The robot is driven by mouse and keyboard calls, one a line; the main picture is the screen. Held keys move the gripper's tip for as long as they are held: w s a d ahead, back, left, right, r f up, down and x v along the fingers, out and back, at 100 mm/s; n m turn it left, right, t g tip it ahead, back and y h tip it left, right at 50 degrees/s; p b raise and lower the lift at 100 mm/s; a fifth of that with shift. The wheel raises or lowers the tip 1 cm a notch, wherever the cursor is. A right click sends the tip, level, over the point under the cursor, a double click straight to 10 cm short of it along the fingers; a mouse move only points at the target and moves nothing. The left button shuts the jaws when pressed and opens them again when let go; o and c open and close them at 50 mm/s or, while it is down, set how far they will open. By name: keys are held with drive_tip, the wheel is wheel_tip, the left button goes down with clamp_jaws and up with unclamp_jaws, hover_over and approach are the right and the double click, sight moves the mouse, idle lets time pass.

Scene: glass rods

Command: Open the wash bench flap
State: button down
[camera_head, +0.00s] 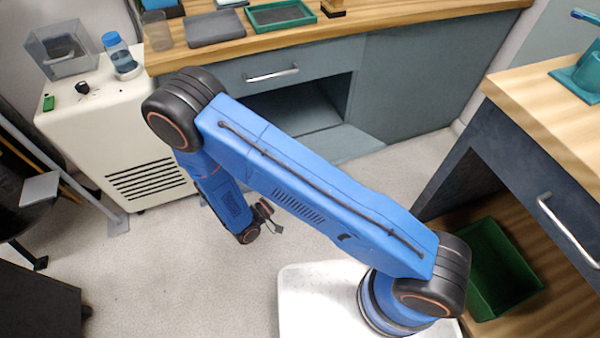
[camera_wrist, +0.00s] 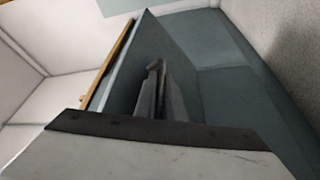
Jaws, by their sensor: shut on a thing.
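The wash bench (camera_head: 415,80) stands along the back wall with a wood top. Below its drawer is an open, dark compartment. The grey-blue flap (camera_head: 345,143) of this compartment is tilted down and outward, well away from upright; my arm covers its left and near part. My gripper (camera_head: 266,212) is low in front of the bench, partly hidden by my arm. In the wrist view its fingers (camera_wrist: 157,88) are close together against a grey-blue surface. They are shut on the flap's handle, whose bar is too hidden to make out.
A silver drawer handle (camera_head: 272,75) sits above the opening. A white cabinet (camera_head: 120,130) with a vent stands at left. At right is another wood-topped bench (camera_head: 550,125) with a green bin (camera_head: 500,270) beneath it. The floor (camera_head: 190,270) between is clear.

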drive_tip(key=shift+f, duration=0.1)
idle(0.3)
drive_tip(key=c, duration=2.1)
unclamp_jaws()
drive_tip(key=v, duration=1.7)
drive_tip(key=shift+s+a, duration=0.1)
drive_tip(key=shift+a, duration=0.1)
drive_tip(key=shift+w+a+f+v, duration=0.15)
drive_tip(key=shift+f+v, duration=0.25)
drive_tip(key=shift+v, duration=2.9)
drive_tip(key=shift+w+f+v, duration=0.25)
drive_tip(key=shift+f+v, duration=0.2)
drive_tip(key=shift+v, duration=2.9)
drive_tip(key=shift+w+a+f+v, duration=0.15)
drive_tip(key=shift+f+v, duration=0.25)
drive_tip(key=shift+v, duration=2.9)
